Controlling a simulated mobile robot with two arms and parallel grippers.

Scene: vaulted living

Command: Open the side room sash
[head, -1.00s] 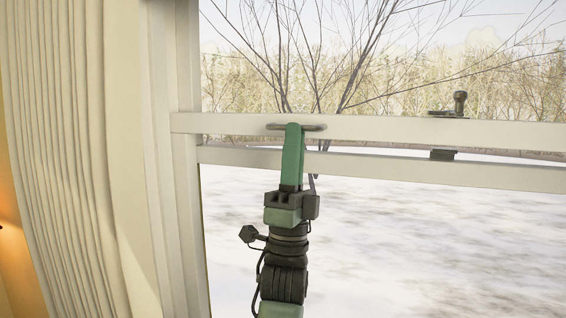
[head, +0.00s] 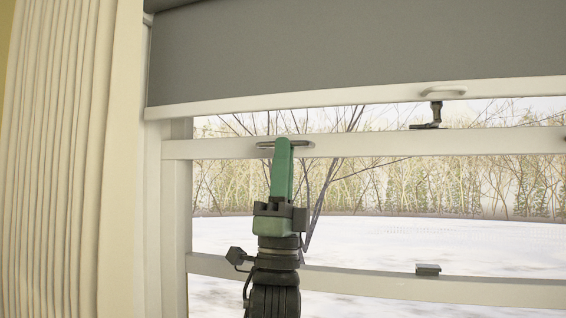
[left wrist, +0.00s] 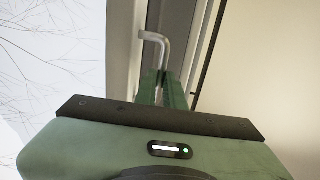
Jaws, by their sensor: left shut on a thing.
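The side room sash has a white rail (head: 400,143) running across the head view, with a grey bar handle (head: 303,144) near its left end. My left gripper (head: 283,146) reaches up from below, its green fingers shut on this handle. The left wrist view shows the bent metal handle (left wrist: 163,47) between the green fingers (left wrist: 162,90). A dark latch (head: 430,115) stands above the rail to the right. A second white rail (head: 340,282) crosses lower down, with a small dark catch (head: 428,269). A clear gap separates the two rails. My right gripper is not in view.
A grey roller blind (head: 350,50) hangs across the top of the window, its pale bottom bar (head: 350,95) a little above the sash rail. A pleated cream curtain (head: 60,170) hangs at the left. Snowy ground and bare branches show through the window.

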